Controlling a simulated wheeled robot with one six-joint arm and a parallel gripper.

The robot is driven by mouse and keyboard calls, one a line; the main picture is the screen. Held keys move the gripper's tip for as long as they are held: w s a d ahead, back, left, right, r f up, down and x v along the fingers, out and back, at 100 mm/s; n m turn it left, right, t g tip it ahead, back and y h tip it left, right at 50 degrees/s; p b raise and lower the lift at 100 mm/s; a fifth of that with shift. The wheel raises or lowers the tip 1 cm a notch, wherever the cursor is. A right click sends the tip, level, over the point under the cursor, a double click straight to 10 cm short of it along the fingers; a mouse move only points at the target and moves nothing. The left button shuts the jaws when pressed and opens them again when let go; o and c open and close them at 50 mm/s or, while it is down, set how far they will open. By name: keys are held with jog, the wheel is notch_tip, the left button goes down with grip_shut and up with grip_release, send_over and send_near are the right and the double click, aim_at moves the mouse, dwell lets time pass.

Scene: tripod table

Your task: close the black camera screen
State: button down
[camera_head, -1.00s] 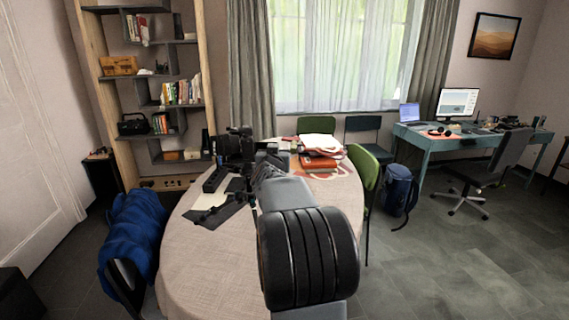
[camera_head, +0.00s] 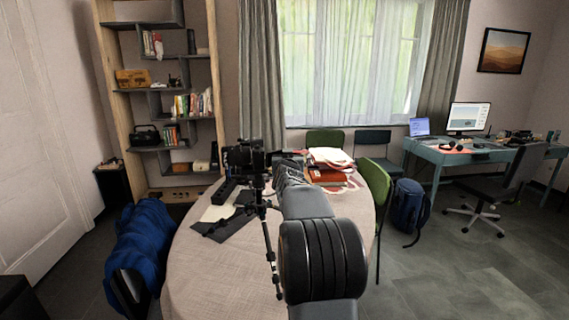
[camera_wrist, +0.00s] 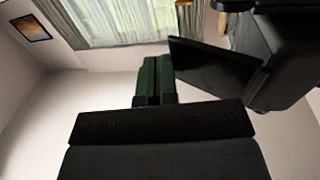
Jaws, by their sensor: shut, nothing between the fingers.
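The black camera (camera_head: 245,158) stands on a thin black tripod (camera_head: 266,215) at the table, just left of my arm in the head view. In the wrist view the camera body (camera_wrist: 280,55) fills the upper right. Its black screen (camera_wrist: 212,66) stands swung out from the body, with an angled gap between them. My gripper (camera_wrist: 155,68) shows dark green fingers shut together with nothing between them. The fingers are just left of the screen's left edge; I cannot tell whether they touch it. In the head view the gripper's tips are hidden among the dark shapes by the camera.
The round table (camera_head: 225,265) carries dark sheets (camera_head: 232,222) and a pile of papers and books (camera_head: 328,168). A chair with a blue jacket (camera_head: 146,245) stands at left, a green chair (camera_head: 376,186) at right. Open floor lies right of the table.

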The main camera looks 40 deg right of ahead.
jog(key=shift+w+d+p, duration=0.25)
jog(key=shift+w+p, duration=0.35)
jog(key=shift+w, duration=0.4)
